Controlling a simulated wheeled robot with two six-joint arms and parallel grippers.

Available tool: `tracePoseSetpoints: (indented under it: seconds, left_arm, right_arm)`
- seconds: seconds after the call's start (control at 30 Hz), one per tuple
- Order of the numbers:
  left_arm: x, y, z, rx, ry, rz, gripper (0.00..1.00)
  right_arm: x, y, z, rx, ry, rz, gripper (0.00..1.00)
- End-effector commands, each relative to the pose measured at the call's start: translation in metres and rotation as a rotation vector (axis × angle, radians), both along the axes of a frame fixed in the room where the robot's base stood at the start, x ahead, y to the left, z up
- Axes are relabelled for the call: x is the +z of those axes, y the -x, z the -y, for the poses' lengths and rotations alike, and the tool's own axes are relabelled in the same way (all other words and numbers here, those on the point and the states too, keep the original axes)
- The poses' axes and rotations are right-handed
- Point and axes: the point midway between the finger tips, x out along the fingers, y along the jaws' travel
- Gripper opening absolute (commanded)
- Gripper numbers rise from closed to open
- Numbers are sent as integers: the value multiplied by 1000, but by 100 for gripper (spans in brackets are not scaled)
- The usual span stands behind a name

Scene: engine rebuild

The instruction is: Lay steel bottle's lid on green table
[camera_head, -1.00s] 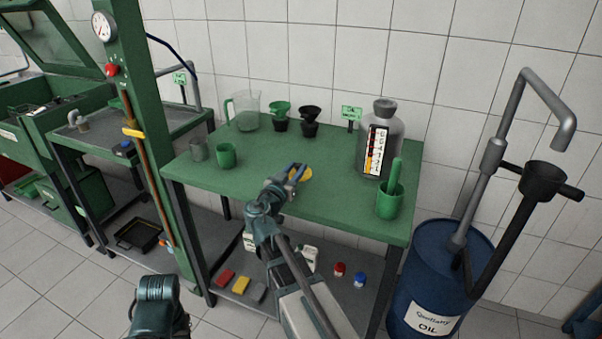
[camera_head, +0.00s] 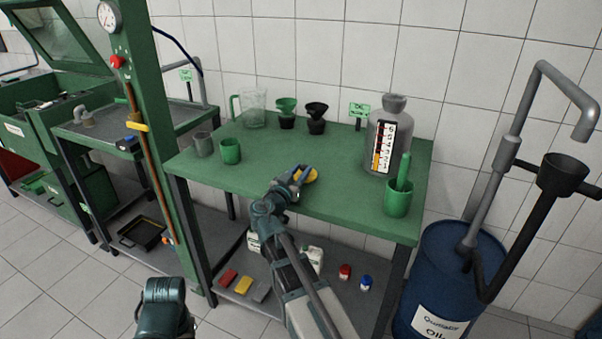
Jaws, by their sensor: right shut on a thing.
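The steel bottle (camera_head: 377,125) stands upright at the back right of the green table (camera_head: 270,160). It is grey, with a white scale on its front and a rounded grey neck. My right gripper (camera_head: 303,177) is over the front middle of the table, left of the bottle.
Green cups (camera_head: 230,151) and a grey mug (camera_head: 202,145) stand at the left. A clear jug (camera_head: 252,108) and funnels (camera_head: 317,117) stand at the back. A green pot (camera_head: 398,201) stands at the front right. A blue oil drum (camera_head: 440,270) is right of the table. The table's middle is clear.

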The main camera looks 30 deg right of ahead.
Motion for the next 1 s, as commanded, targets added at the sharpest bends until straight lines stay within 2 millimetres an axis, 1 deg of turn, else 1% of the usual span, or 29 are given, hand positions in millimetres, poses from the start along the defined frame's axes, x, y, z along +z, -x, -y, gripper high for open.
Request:
tracePoseSetpoints:
  seconds: [0.1, 0.13, 0.27, 0.3, 0.53, 0.67, 0.77, 1.0]
  left_arm:
    - [-5, 0, 0, 0, 0, 0, 50]
    - [-3, 0, 0, 0, 0, 0, 50]
    - [-3, 0, 0, 0, 0, 0, 50]
    - [-3, 0, 0, 0, 0, 0, 50]
    - [-3, 0, 0, 0, 0, 0, 50]
    - [3, 0, 0, 0, 0, 0, 50]
    - [0, 0, 0, 0, 0, 0, 50]
    - [0, 0, 0, 0, 0, 0, 50]
  right_arm:
    - [-5, 0, 0, 0, 0, 0, 0]
    - [-3, 0, 0, 0, 0, 0, 36]
    - [-3, 0, 0, 0, 0, 0, 60]
    - [-3, 0, 0, 0, 0, 0, 63]
    - [-3, 0, 0, 0, 0, 0, 63]
    - [3, 0, -1, 0, 0, 0, 63]
    - [0, 12, -13, 2, 0, 0, 63]
    - [0, 43, -53, 4, 0, 0, 63]
